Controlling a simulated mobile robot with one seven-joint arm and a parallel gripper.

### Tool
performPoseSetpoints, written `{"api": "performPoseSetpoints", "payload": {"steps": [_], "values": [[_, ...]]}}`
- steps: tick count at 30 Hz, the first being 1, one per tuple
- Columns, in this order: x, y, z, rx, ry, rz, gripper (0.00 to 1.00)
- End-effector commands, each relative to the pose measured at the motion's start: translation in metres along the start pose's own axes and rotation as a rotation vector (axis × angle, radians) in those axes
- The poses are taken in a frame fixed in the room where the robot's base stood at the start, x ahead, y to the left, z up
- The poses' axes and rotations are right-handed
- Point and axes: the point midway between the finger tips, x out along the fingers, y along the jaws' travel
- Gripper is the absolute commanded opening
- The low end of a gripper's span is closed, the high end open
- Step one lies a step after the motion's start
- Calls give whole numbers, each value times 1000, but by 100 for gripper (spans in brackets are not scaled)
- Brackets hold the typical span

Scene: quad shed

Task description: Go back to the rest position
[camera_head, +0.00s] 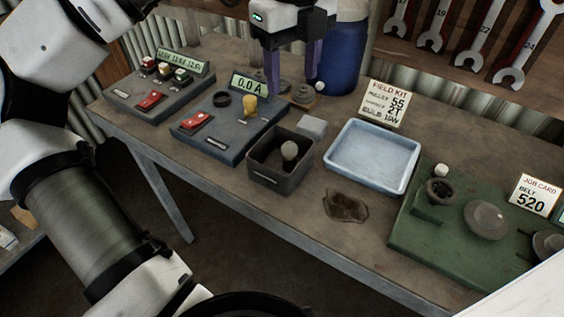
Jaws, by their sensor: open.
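My gripper (292,88) hangs at the top middle of the head view, its two purple fingers pointing down and spread apart. Nothing shows between the fingers. It is above the back of the workbench (235,178), near the ammeter board (235,130) that reads 0.0 A, with small round metal parts (303,94) behind or below the fingertips. I cannot tell the exact height of the fingertips above the bench. My white and dark arm fills the left side of the view.
A dark box (270,173) with a bulb (289,150), a pale blue tray (348,181) and a green board (415,242) stand on the bench. A switch board (130,106) is at left. A blue drum (344,60) is behind my gripper. Wrenches (480,25) hang at the back.

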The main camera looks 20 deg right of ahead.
Motion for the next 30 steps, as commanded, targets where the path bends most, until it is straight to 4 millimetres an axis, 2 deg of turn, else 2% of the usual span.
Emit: {"api": "performPoseSetpoints", "payload": {"steps": [6,20,23,26,28,30], "values": [[-12,0,0,1,1,0,56],[-12,-2,-4,27,18,-26,56],[-16,-11,-22,142,86,-143,56],[-33,-21,-55,334,190,-362,56],[-55,-22,-80,486,259,-562,56],[-81,-15,-103,627,311,-773,56]]}}
